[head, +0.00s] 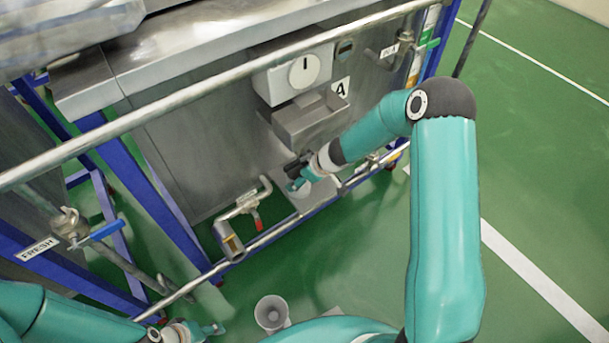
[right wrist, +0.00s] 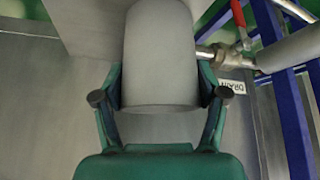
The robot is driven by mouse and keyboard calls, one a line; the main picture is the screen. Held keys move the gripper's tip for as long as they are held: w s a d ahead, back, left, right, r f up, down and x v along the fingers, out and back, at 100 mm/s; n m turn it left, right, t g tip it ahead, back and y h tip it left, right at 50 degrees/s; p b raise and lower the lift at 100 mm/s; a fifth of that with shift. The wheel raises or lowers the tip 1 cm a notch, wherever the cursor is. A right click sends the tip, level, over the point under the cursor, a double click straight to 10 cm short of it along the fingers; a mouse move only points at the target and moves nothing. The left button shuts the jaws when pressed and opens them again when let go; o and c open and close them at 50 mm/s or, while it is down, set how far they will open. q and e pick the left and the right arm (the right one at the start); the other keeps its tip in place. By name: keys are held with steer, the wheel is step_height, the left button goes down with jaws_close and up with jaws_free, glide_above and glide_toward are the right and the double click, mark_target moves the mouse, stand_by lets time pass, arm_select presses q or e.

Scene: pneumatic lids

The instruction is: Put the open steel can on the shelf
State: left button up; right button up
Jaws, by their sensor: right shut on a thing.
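My right gripper (head: 296,180) is in front of the steel machine, below its box. In the right wrist view, the gripper (right wrist: 161,98) is shut around the sides of a plain grey cylindrical can (right wrist: 160,55). In the head view, a pale part of the can (head: 320,189) shows under my wrist, just above a low steel shelf (head: 297,207); I cannot tell whether it touches. The can's open end does not show clearly. My left gripper (head: 214,328) is low at the left; its finger opening is unclear.
Another open grey round container (head: 272,312) stands low at the front. A bent pipe with a red-handled valve (head: 252,215) is left of the shelf. A long rail (head: 200,92) crosses in front of the machine. Green floor (head: 370,240) is clear at right.

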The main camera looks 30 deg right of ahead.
steer(key=o, duration=1.5)
steer(key=p+v, duration=0.7)
steer(key=v, duration=0.5)
steer(key=s+a+f+m+g+y, duration=0.1)
steer(key=s+a+f+m, duration=0.2)
steer(key=a, duration=0.4)
steer(key=s+a+f+m+g+y, duration=0.1)
steer(key=s+a+f, duration=0.2)
steer(key=s+a, duration=0.3)
steer(key=s+a+f+m+g, duration=0.1)
steer(key=s+a+f+m, duration=0.1)
steer(key=s, duration=0.3)
steer(key=s+a+f+m+g+h, duration=0.1)
steer(key=s+f+m+g, duration=0.1)
steer(key=s, duration=0.4)
steer(key=shift+a+f, duration=0.4)
steer(key=shift+f, duration=0.1)
